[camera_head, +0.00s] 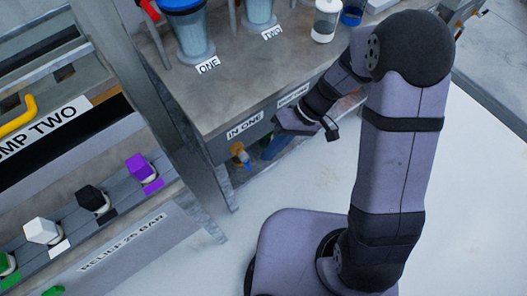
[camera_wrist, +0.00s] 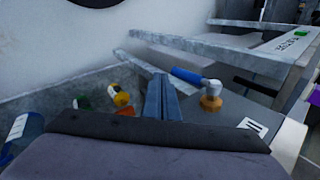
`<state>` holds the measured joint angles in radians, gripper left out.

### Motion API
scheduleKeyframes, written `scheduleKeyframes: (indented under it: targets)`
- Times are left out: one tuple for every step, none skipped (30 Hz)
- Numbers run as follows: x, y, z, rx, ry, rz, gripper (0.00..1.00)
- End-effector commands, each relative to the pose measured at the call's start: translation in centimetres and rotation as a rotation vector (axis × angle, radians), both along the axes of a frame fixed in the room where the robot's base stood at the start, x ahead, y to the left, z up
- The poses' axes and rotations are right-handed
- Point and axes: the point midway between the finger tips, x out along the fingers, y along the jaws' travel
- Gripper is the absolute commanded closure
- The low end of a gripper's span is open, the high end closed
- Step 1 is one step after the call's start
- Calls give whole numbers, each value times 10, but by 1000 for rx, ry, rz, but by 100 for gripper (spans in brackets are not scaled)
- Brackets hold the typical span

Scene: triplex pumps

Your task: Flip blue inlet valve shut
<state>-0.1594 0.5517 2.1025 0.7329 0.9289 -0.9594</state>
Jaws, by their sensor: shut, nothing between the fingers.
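The blue inlet valve handle (camera_wrist: 187,76) shows in the wrist view, just right of my fingertips. It runs from a grey elbow to a brass fitting (camera_wrist: 211,103). In the head view the brass fitting (camera_head: 238,149) and a bit of blue handle (camera_head: 246,165) show below the IN ONE label (camera_head: 245,126). My gripper (camera_wrist: 160,80) is shut and empty, its fingers beside the handle's left end; I cannot tell whether they touch it. In the head view my gripper is by the bench's front edge, its fingertips hard to make out.
Metal frame bars (camera_wrist: 210,52) cross behind the valve in the wrist view. Green and yellow parts (camera_wrist: 119,96) and a blue container (camera_wrist: 22,130) lie left. The bench (camera_head: 225,95) carries jars ONE (camera_head: 190,35) and TWO. The white floor (camera_head: 290,185) is clear.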

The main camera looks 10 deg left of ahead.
Motion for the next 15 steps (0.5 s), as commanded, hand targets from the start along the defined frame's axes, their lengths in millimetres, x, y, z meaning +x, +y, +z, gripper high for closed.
scheduleKeyframes:
  targets:
    - [6, -9, 2, -2, 1, -5, 100]
    - [9, -12, 5, 0, -2, -5, 100]
    - [14, -17, 10, 1, -4, -4, 100]
    - [16, -21, 13, 1, -4, -4, 100]
    - [19, -25, 17, 0, -4, -4, 100]
    - [23, -31, 21, 0, -4, -4, 100]
    - [26, -34, 24, 1, -3, -5, 100]
    - [29, -38, 27, 0, -4, -4, 100]
    - [32, -43, 31, -1, -2, -3, 100]
    - [35, -47, 34, 0, -3, -3, 100]
    - [38, -50, 36, 0, -2, -3, 100]
    - [41, -54, 40, -1, -3, -3, 100]
    - [43, -57, 42, 0, -2, -3, 100]
    - [44, -60, 44, -1, -1, -3, 100]
    - [47, -63, 46, -1, -2, -2, 100]
